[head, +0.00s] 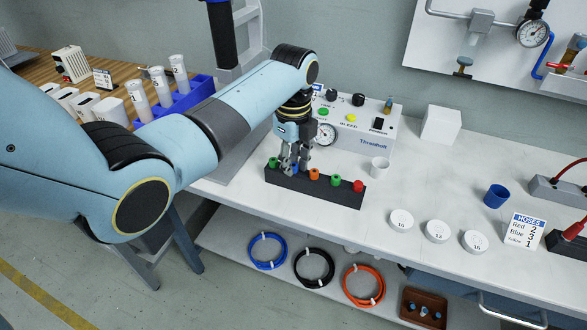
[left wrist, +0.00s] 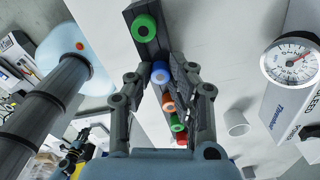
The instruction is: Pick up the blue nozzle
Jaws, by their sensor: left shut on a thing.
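The blue nozzle (head: 294,169) stands in a dark rack (head: 312,190) on the white bench, between a green nozzle (head: 273,162) and an orange one (head: 314,173). My left gripper (head: 291,165) reaches down over the rack and is shut on the blue nozzle, partly hiding it in the head view. In the left wrist view, the blue nozzle (left wrist: 160,72) sits between the fingertips of my left gripper (left wrist: 160,68). It still appears in line with the other nozzles.
Another green nozzle (head: 336,180) and a red one (head: 358,186) are in the same rack. A control box (head: 360,135) with a gauge stands close behind. A white cup (head: 380,166) and round white lids (head: 437,232) are to the right.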

